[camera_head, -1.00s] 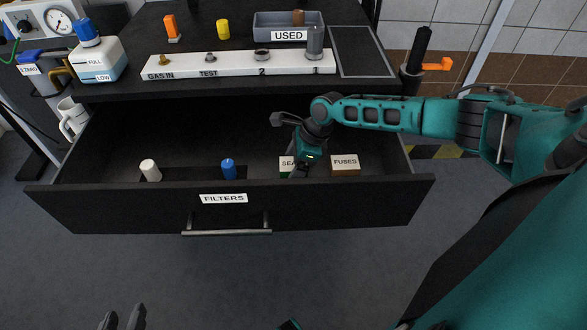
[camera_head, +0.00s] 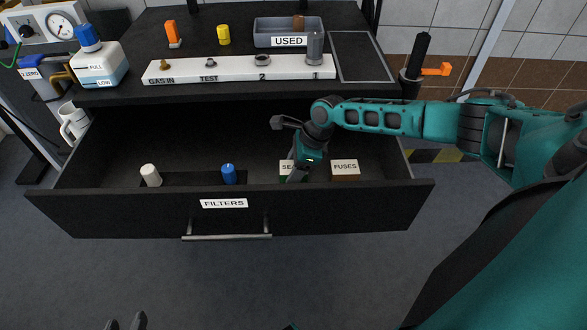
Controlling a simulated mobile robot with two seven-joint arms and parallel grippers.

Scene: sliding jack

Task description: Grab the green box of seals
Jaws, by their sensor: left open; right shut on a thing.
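The green box of seals (camera_head: 286,170) sits in the open drawer (camera_head: 120,212), right of its middle. Its white label, reading "SE...", is partly covered by my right gripper. My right gripper (camera_head: 294,175) reaches down into the drawer from the right and is shut on the box. The box appears to be still down in the drawer; whether it touches the drawer floor cannot be told. My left gripper (camera_head: 125,323) is at the bottom left edge of the view, in front of the drawer, empty. Only its fingertips show, apart from each other.
A brown FUSES box (camera_head: 345,172) stands close to the right of the seals box. A blue filter (camera_head: 228,174) and a white filter (camera_head: 151,175) stand to the left. The bench top (camera_head: 130,62) overhangs the drawer's back. The drawer's front wall and handle (camera_head: 227,237) face me.

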